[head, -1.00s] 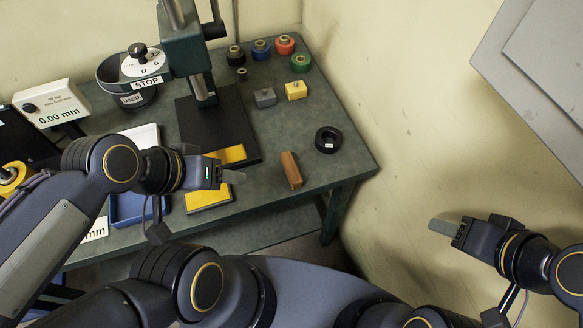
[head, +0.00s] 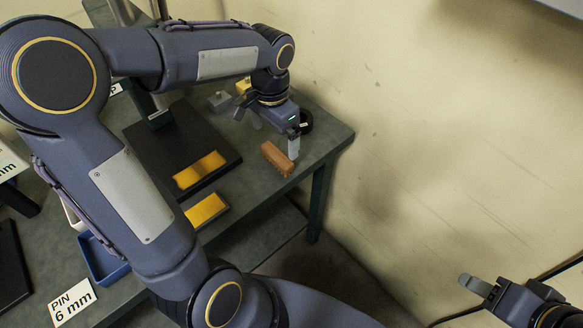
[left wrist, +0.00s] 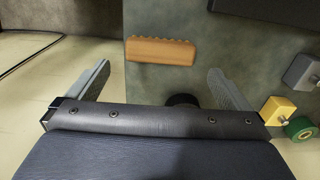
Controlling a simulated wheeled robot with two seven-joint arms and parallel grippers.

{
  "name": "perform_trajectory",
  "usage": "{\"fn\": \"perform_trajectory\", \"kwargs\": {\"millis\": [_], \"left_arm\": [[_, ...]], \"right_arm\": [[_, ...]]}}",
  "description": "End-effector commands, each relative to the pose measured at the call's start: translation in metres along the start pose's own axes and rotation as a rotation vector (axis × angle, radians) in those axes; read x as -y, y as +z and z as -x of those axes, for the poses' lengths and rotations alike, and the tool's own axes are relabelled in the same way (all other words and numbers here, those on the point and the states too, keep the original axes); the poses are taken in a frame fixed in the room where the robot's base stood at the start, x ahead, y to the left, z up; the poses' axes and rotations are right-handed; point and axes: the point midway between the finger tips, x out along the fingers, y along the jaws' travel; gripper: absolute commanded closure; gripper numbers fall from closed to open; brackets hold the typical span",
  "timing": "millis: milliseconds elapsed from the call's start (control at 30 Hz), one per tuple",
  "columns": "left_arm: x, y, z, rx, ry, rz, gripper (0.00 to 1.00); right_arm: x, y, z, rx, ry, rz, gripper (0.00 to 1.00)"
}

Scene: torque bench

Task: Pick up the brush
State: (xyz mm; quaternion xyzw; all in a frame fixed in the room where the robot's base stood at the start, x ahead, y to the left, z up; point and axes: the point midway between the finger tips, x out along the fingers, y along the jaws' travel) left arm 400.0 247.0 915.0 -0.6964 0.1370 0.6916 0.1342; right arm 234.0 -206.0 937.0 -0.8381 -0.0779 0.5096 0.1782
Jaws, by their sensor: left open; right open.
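The brush (head: 277,159) is a brown wooden block lying on the bench top near its right end. In the left wrist view the brush (left wrist: 161,51) lies beyond my fingers, between their lines, with a bumpy upper edge. My left gripper (head: 275,137) is open and empty, pointing down just behind the brush, apart from it as far as I can tell. In the left wrist view its two fingers (left wrist: 162,88) are wide apart. My right gripper (head: 475,288) is open and empty, off the bench at the lower right.
A black ring (head: 306,121) lies behind my left gripper, partly hidden. A grey block (head: 220,101) and a yellow block (left wrist: 279,109) stand nearby. A dark plate (head: 150,146) with a yellow pad (head: 200,169) is to the left. The wall is close on the right.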

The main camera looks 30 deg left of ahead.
Motion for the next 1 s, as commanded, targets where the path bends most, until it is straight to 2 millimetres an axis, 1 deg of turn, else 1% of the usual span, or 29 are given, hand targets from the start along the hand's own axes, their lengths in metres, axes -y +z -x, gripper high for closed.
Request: {"fn": "perform_trajectory", "kwargs": {"millis": [67,367,500,600,700,900,933,1000], "left_arm": [[0.001,-0.002,-0.007,0.01,-0.003,-0.008,0.0],[0.002,-0.001,-0.041,0.011,-0.002,-0.007,0.0],[0.002,0.0,-0.063,0.012,-0.001,-0.006,0.0],[0.003,-0.001,-0.075,0.01,-0.002,-0.007,0.0],[0.003,-0.001,-0.08,0.009,-0.003,-0.007,0.0],[0.003,-0.001,-0.08,0.007,-0.003,-0.006,0.0],[0.003,-0.001,-0.08,0.007,-0.003,-0.006,0.03],[0.003,-0.001,-0.08,0.007,-0.003,-0.006,0.12]], "right_arm": [[-0.001,0.001,-0.002,0.0,0.0,0.0,0.53],[-0.002,0.002,-0.005,0.0,0.0,0.0,0.53],[-0.003,0.003,-0.006,0.0,0.0,0.0,0.53],[-0.003,0.004,-0.007,0.0,0.0,0.0,0.53],[-0.004,0.004,-0.008,0.0,0.0,0.0,0.53],[-0.003,0.004,-0.007,0.0,0.0,0.0,0.53],[-0.003,0.004,-0.007,0.0,0.0,0.0,0.53],[-0.003,0.004,-0.007,0.0,0.0,0.0,0.53]]}}
